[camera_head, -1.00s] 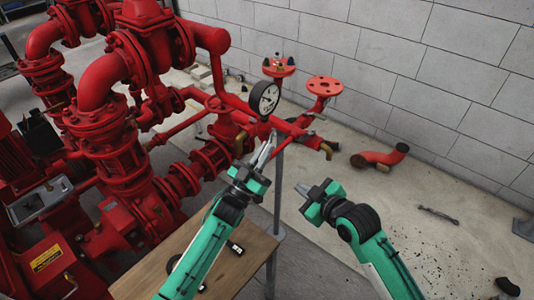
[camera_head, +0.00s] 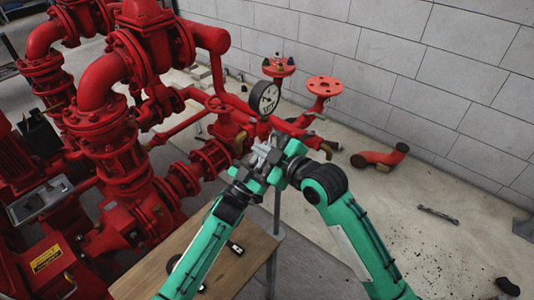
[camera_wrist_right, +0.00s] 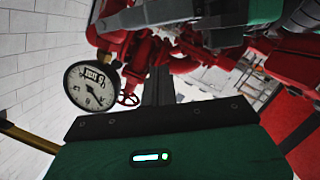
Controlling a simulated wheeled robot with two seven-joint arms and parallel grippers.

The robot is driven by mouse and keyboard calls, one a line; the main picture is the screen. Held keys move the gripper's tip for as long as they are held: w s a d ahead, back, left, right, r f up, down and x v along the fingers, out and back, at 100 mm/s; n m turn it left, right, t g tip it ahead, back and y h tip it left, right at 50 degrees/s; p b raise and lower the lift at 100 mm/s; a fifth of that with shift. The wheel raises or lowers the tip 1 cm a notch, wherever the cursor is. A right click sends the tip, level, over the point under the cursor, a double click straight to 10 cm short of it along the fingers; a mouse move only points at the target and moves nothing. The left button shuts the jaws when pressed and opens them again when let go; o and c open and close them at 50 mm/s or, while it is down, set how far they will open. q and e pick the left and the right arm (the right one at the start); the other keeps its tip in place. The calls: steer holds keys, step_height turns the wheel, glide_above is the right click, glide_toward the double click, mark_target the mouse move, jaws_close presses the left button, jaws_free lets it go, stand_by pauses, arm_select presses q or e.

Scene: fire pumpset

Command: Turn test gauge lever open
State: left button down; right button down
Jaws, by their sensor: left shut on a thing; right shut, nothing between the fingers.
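The round white-faced test gauge (camera_head: 264,97) with a black rim stands over the red pipe; it also shows in the right wrist view (camera_wrist_right: 92,86). My left gripper (camera_head: 262,154) is just below the gauge, its fingers shut on a part there that they and my right gripper hide. My right gripper (camera_head: 276,146) is shut and empty, right beside the left one below the gauge; I cannot tell whether they touch. In the right wrist view its dark fingers (camera_wrist_right: 157,88) point up the picture, right of the gauge. I cannot make out the gauge lever.
Red pump pipework (camera_head: 110,90) fills the left. A red flanged outlet (camera_head: 325,86) stands right of the gauge. A wooden table (camera_head: 150,285) is below my left arm. A loose red pipe elbow (camera_head: 381,157) lies on the floor by the block wall (camera_head: 400,60). Floor at right is mostly clear.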

arm_select(q)
steer(key=shift+f, duration=0.1)
arm_select(e)
steer(key=shift+w+d+f, duration=0.3)
steer(key=shift+w+f, duration=0.25)
steer(key=shift+f, duration=0.35)
steer(key=shift+w+d+f, duration=0.25)
steer(key=shift+w+f, duration=0.3)
steer(key=shift+f, duration=0.3)
